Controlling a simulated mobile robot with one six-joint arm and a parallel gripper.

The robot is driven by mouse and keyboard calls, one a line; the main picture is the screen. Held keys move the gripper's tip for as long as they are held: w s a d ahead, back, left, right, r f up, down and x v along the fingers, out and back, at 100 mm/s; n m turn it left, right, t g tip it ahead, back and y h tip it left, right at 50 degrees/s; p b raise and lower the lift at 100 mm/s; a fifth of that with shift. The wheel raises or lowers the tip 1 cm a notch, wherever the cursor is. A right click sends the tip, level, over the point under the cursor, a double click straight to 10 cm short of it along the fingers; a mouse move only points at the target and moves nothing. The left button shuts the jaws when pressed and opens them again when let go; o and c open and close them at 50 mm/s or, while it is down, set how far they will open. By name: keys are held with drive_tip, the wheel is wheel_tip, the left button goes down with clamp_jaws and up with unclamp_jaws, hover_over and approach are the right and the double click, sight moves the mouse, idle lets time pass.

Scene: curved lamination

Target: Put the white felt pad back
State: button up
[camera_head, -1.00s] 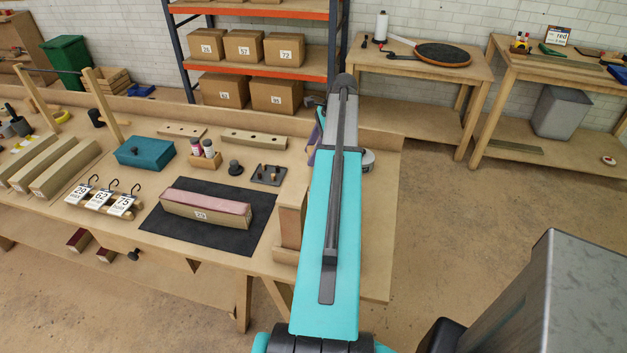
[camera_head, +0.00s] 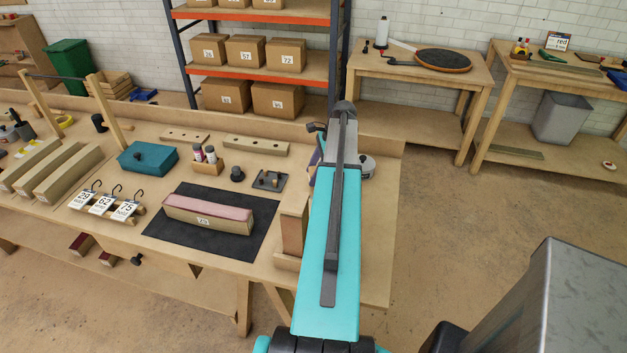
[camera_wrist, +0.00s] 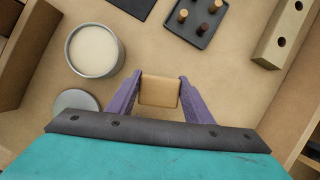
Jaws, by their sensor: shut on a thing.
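My gripper (camera_wrist: 158,92) has purple fingers and is shut on a small tan block (camera_wrist: 158,91) in the wrist view. I cannot tell whether a felt pad is on its hidden underside. A round grey tin (camera_wrist: 70,63) with a cream-white filling (camera_wrist: 94,50) is just left of the fingers, apart from them. The filling could be the white felt pad, but I cannot tell. A flat grey disc (camera_wrist: 75,102) lies below the tin. In the head view my arm hides most of the gripper, and the tin (camera_head: 367,168) shows right of the arm.
A dark tray with pegs (camera_wrist: 196,18) and a drilled wooden strip (camera_wrist: 283,32) lie beyond the gripper. A wooden post (camera_head: 292,224) stands left of my arm. A pink-topped block (camera_head: 208,210) lies on a black mat (camera_head: 180,240). The right bench end (camera_head: 380,230) is clear.

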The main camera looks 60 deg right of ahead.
drive_tip(key=shift+f+p, duration=0.55)
drive_tip(key=shift+f, duration=1.3)
drive_tip(key=shift+f, duration=0.1)
drive_tip(key=o, duration=0.9)
drive_tip(key=shift+o, duration=0.2)
drive_tip(key=b+v, duration=0.3)
drive_tip(key=v, duration=0.9)
